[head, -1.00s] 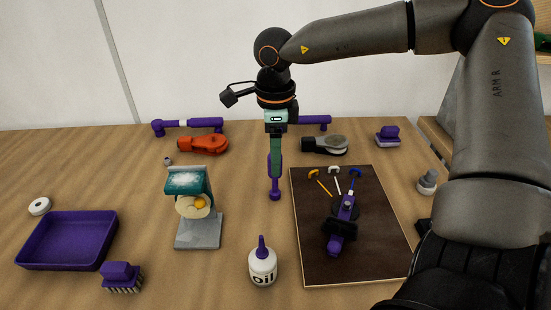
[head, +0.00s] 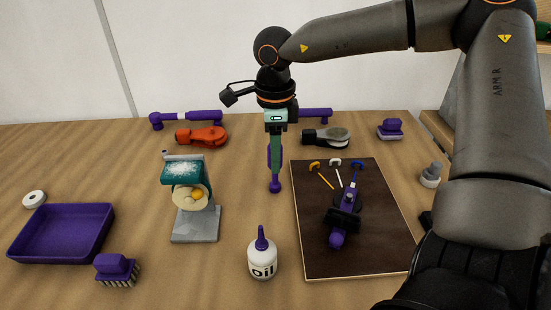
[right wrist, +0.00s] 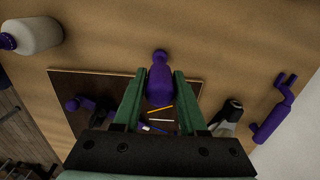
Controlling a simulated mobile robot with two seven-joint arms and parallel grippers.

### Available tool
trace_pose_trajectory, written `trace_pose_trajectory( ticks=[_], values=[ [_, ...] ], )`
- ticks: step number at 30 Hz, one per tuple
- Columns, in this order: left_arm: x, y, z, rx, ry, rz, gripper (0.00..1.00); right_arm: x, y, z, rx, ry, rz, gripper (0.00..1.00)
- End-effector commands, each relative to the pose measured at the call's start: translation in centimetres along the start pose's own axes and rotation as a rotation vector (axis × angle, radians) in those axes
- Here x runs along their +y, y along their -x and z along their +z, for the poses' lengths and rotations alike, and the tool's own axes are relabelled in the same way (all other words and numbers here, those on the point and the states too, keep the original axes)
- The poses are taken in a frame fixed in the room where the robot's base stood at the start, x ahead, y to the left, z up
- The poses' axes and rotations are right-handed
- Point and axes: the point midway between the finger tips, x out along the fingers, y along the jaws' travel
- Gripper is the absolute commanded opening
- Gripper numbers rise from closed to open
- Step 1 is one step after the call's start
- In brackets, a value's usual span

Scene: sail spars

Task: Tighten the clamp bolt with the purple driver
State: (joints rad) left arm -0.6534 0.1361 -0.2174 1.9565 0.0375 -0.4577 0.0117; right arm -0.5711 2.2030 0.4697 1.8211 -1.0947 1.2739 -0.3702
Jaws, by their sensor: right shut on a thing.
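My right gripper (head: 275,148) points straight down and is shut on the purple driver (head: 275,184), whose rounded lower end hangs over the table left of the dark board. The driver also shows between the green fingers in the right wrist view (right wrist: 160,82). A purple and black clamp-like piece (head: 337,240) stands on the board, with a small pale bolt-like head (head: 350,197) on it. The driver is apart from this piece. My left gripper is in neither view.
The dark board (head: 312,258) also bears orange, white and blue hooked tools. An oil bottle (head: 262,258), a grey stand (head: 194,226), a purple tray (head: 60,250) and a brush (head: 117,268) are nearer.

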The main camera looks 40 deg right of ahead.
Motion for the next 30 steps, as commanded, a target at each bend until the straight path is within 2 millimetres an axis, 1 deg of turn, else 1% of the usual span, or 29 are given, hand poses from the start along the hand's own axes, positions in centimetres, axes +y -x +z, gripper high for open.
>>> trace_pose_trajectory(
  ticks=[7, 10, 22, 30],
  values=[
    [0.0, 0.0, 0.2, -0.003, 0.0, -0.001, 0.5, 0.0, 0.0, 0.0, 0.0, 0.0, -0.001, 0.0],
    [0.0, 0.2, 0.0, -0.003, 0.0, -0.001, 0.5, 0.0, 0.4, 0.0, -0.001, 0.0, -0.001, 0.0],
    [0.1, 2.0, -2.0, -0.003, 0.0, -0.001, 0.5, 0.0, 4.7, 0.0, 0.0, 0.0, -0.001, 0.0],
    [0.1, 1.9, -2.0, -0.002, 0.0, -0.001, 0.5, 0.0, 4.7, 0.0, 0.0, 0.0, 0.0, 0.0]
  ],
)
